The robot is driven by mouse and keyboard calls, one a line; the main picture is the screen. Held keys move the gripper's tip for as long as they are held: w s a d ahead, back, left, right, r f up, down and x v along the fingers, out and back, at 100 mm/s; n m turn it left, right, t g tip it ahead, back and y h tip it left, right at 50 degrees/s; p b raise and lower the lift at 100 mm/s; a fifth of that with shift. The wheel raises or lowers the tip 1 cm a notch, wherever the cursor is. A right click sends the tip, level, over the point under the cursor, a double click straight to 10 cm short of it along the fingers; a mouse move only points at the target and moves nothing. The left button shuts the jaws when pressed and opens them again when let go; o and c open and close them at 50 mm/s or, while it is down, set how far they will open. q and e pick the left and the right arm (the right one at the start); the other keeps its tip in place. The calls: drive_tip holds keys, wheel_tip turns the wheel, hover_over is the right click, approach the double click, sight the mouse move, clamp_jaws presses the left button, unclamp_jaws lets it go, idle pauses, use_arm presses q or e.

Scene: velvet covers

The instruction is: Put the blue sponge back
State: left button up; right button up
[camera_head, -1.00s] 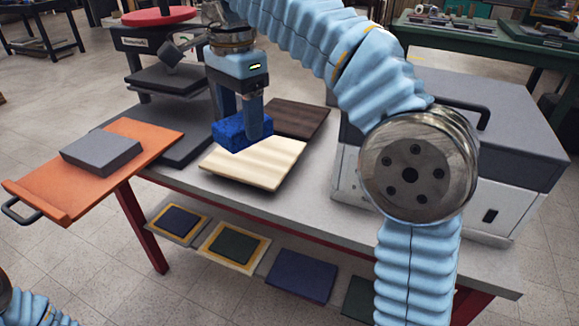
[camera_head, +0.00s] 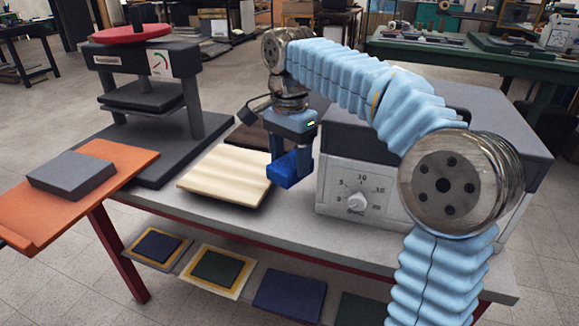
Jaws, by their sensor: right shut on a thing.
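The blue sponge (camera_head: 287,171) is a small bright blue block. My right gripper (camera_head: 290,160) is shut on it and holds it in front of the grey machine, just right of the cream board. The sponge seems to be above the table top; the exact gap cannot be told. My right arm comes in from the right and hides part of the machine and the table behind it. My left gripper is not in view.
The cream board (camera_head: 226,177) and a dark brown board (camera_head: 247,137) lie on the grey table (camera_head: 306,224). A grey machine with a dial (camera_head: 354,187) stands right, a press (camera_head: 148,85) left. An orange tray (camera_head: 60,205) bears a grey block (camera_head: 71,175). Several pads lie on the shelf below.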

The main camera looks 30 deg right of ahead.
sight(289, 162)
drive_tip(key=shift+f, duration=0.85)
drive_tip(key=shift+f+b, duration=0.35)
drive_tip(key=shift+f, duration=0.25)
drive_tip(key=o, duration=0.9)
drive_tip(key=shift+o, duration=0.2)
drive_tip(key=shift+r, duration=0.1)
drive_tip(key=shift+r, duration=0.25)
wheel_tip(289, 162, up, 13)
drive_tip(key=p, duration=0.3)
drive_tip(key=shift+f+p, duration=0.2)
drive_tip(key=shift+p, duration=0.2)
